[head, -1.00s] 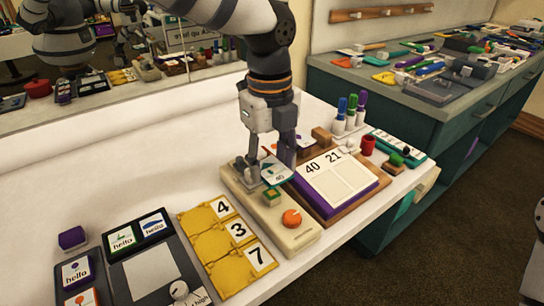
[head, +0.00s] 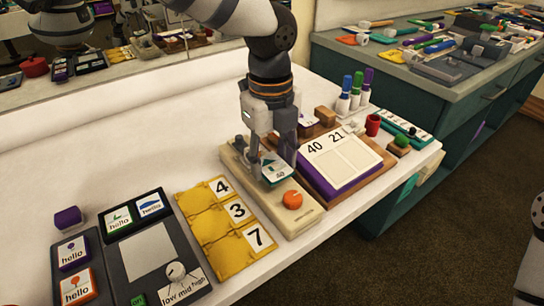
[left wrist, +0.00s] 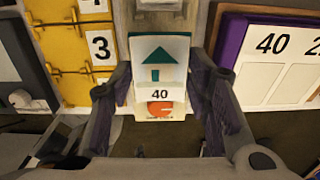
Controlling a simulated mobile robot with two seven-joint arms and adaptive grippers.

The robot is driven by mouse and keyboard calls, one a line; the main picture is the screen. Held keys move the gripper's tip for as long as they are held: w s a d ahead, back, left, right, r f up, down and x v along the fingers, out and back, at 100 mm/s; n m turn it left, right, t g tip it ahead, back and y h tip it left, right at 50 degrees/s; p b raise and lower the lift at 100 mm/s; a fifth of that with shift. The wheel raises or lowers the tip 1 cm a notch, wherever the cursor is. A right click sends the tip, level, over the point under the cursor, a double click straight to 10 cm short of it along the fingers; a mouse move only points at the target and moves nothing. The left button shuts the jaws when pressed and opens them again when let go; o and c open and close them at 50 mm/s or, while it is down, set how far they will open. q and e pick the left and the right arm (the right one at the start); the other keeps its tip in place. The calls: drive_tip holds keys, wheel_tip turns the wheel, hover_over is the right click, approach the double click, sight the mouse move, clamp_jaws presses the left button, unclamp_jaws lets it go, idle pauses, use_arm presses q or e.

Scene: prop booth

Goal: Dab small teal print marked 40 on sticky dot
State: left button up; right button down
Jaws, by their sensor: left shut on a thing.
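The small teal print marked 40 (head: 277,173) is a white card with a teal house picture. The print hides the middle of the board. I cannot tell whether the print touches the board. My right gripper is out of view.
A purple-edged board (head: 340,165) marked 40 and 21 stands close on the right. A yellow panel (head: 208,229) with 4, 3 and 7 lies on the left. The table's front edge is close.

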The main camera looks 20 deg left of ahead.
use_arm(q)
drive_tip(key=shift+f, duration=0.55)
idle(0.5)
drive_tip(key=shift+f, duration=0.1)
idle(1.2)
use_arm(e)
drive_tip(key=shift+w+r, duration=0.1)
